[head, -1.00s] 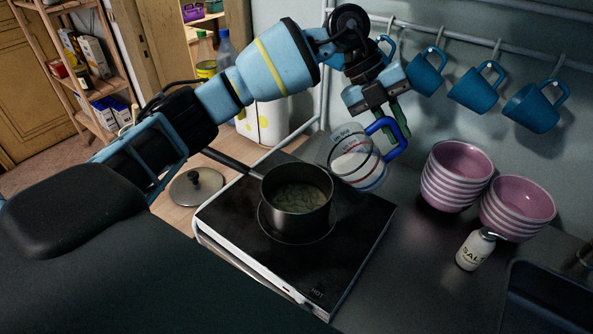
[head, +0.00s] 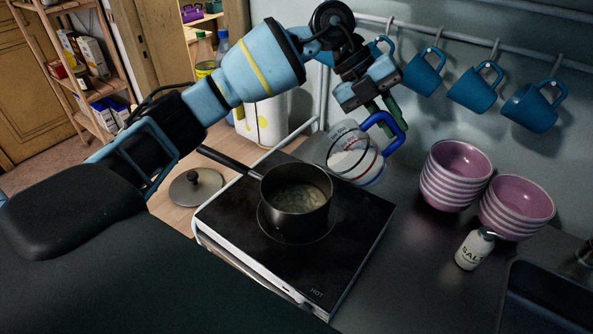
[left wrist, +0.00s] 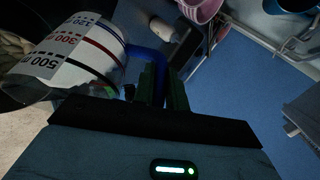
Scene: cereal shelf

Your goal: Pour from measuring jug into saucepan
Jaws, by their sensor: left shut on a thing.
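The clear measuring jug (head: 353,158) with coloured marks and a blue handle (head: 397,137) hangs tilted beside and above the right rim of the saucepan. Its mouth faces up and left, toward the pan. My left gripper (head: 384,118) is shut on the handle. In the left wrist view the jug (left wrist: 85,55) shows its printed marks, and the green fingers (left wrist: 162,85) grip the handle. I cannot tell how much the jug holds. The dark saucepan (head: 296,215) stands on the hob with pale, lumpy contents in it. My right gripper is not in view.
The black hob (head: 335,240) bears the saucepan. A lid (head: 196,188) lies left of it. Pink striped bowls (head: 450,178) and a salt shaker (head: 474,250) stand at right. Blue mugs (head: 472,90) hang from a rail behind. The hob's front right is clear.

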